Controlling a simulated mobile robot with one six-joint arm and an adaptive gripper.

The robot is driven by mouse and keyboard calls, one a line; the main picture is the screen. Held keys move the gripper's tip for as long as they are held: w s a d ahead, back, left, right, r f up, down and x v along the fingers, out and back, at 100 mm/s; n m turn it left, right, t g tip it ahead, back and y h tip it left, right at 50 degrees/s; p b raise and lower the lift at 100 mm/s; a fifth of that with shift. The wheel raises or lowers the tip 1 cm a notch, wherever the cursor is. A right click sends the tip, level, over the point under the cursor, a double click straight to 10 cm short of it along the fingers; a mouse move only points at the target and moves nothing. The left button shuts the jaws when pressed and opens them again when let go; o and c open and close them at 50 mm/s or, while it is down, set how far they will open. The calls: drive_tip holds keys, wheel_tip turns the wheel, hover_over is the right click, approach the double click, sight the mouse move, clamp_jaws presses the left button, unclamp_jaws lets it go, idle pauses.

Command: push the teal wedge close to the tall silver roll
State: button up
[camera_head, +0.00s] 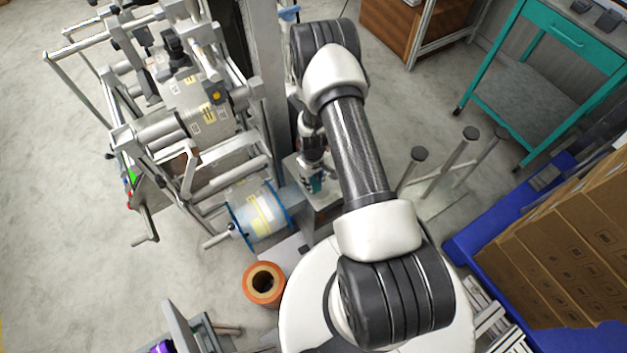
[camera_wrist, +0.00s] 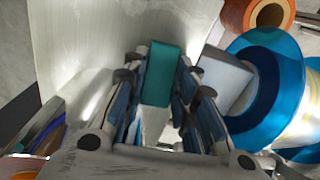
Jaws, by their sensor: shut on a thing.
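The teal wedge (camera_wrist: 162,72) is between the fingers of my gripper (camera_wrist: 158,88) in the wrist view, with its far end showing past the fingertips. The fingers are closed along both its sides. In the head view my gripper (camera_head: 314,180) is low over a small grey platform, beside the machine's column, and a bit of teal shows there. I cannot make out for sure which thing is the tall silver roll. A pale, shiny grey surface (camera_wrist: 85,40) fills the upper left of the wrist view, but its shape is unclear.
A grey block (camera_wrist: 226,75) stands close right of the wedge. Beyond it is a blue-flanged reel (camera_wrist: 265,85), also in the head view (camera_head: 258,212). An orange roll (camera_head: 264,284) is nearby. Upright posts (camera_head: 411,170) stand to the right, before blue-edged boxes (camera_head: 560,240).

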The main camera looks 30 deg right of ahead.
sight(313, 182)
drive_tip(key=o, duration=1.1)
drive_tip(key=shift+r, duration=0.1)
drive_tip(key=shift+r, duration=0.3)
wheel_tip(313, 182, up, 11)
drive_tip(key=shift+r, duration=0.1)
